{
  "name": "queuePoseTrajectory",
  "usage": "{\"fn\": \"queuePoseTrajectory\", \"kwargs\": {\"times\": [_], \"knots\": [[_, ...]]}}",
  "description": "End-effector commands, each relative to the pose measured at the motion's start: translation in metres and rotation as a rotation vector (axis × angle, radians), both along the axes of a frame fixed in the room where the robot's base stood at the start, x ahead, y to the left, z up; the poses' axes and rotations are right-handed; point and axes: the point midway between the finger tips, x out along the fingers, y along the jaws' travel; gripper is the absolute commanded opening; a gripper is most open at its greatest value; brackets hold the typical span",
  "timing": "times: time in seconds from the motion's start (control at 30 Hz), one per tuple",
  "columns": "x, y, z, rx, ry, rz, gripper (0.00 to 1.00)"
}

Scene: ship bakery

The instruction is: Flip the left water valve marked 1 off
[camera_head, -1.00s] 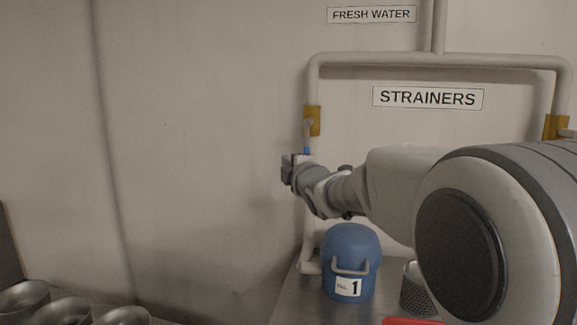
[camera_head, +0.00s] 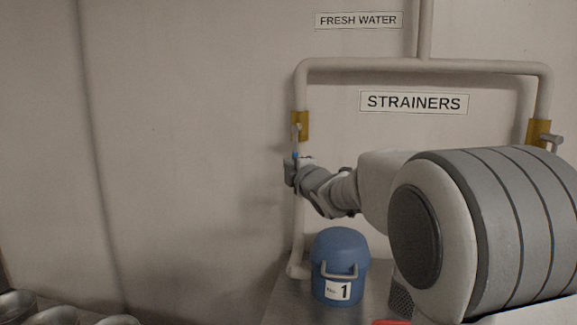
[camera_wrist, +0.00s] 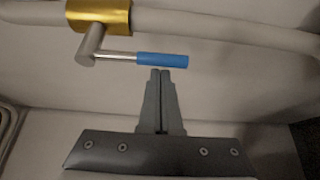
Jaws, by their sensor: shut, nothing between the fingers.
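The left water valve has a brass body (camera_head: 300,125) on the left vertical pipe, above the blue container marked 1. Its metal lever ends in a blue grip (camera_wrist: 162,60) and runs along the pipe, pointing down in the head view. The brass body also shows at the top left of the wrist view (camera_wrist: 100,14). My gripper (camera_wrist: 161,72) is shut and empty. Its fingertips are just beside the blue grip; I cannot tell whether they touch it. In the head view my gripper covers part of the pipe below the lever.
The blue strainer container (camera_head: 341,255) stands below my arm on a metal counter (camera_head: 290,305). A second brass valve (camera_head: 538,132) is on the right pipe. Metal bowls (camera_head: 55,316) are at lower left. The wall left of the pipe is clear.

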Motion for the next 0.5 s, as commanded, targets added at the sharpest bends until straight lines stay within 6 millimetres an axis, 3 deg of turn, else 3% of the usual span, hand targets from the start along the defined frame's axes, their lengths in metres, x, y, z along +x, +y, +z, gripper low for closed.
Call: {"fn": "queuePoseTrajectory", "kwargs": {"times": [0.5], "knots": [[-0.0015,-0.0054,0.0005,-0.083,0.022,0.000,0.00]]}}
